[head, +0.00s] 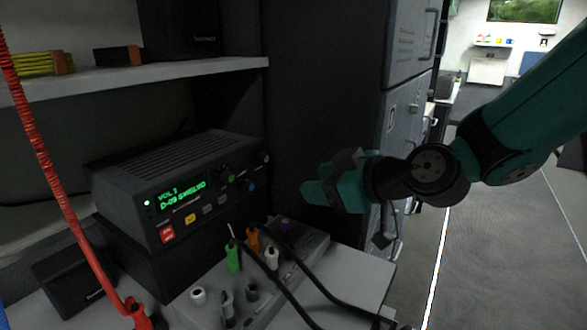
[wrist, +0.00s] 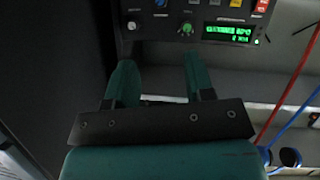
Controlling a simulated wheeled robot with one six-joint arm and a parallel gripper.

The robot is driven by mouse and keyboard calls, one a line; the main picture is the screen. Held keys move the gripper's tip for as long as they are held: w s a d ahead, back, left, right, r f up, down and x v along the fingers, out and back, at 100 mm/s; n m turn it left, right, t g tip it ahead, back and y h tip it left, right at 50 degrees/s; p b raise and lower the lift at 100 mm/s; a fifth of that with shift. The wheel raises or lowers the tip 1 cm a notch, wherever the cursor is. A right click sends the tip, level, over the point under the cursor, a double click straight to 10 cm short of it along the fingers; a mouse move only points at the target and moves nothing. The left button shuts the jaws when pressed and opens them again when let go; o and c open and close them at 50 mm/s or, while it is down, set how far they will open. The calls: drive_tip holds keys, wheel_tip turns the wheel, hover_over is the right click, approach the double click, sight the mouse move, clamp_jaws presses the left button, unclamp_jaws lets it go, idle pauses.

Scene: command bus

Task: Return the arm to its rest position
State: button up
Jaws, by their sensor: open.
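My arm reaches in from the right of the head view, teal with black joints. My gripper (head: 318,192) hangs in the air to the right of the radio (head: 180,185), apart from it. In the wrist view my gripper (wrist: 157,75) shows two teal fingers spread apart with nothing between them. The radio (wrist: 200,20) shows upside down at the top of the wrist view, beyond the fingertips. Its display is lit green.
Below the radio, a grey panel (head: 305,250) holds several coloured plugs and black cables. A red coiled cord (head: 45,165) hangs at the left. A shelf (head: 180,72) runs above the radio. Grey cabinets (head: 400,130) stand behind my gripper. The aisle floor (head: 500,250) at right is clear.

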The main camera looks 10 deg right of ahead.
drive_tip(key=s+r+m+g+h+p, duration=0.1)
drive_tip(key=s+r+g+h+p, duration=0.1)
drive_tip(key=s, duration=0.8)
drive_tip(key=s+r+m+g+h+p, duration=0.2)
drive_tip(key=s+r+g+p, duration=0.2)
drive_tip(key=s, duration=0.7)
drive_tip(key=g+p, duration=0.2)
drive_tip(key=g, duration=0.2)
drive_tip(key=shift+s+g, duration=0.15)
drive_tip(key=shift+g, duration=0.25)
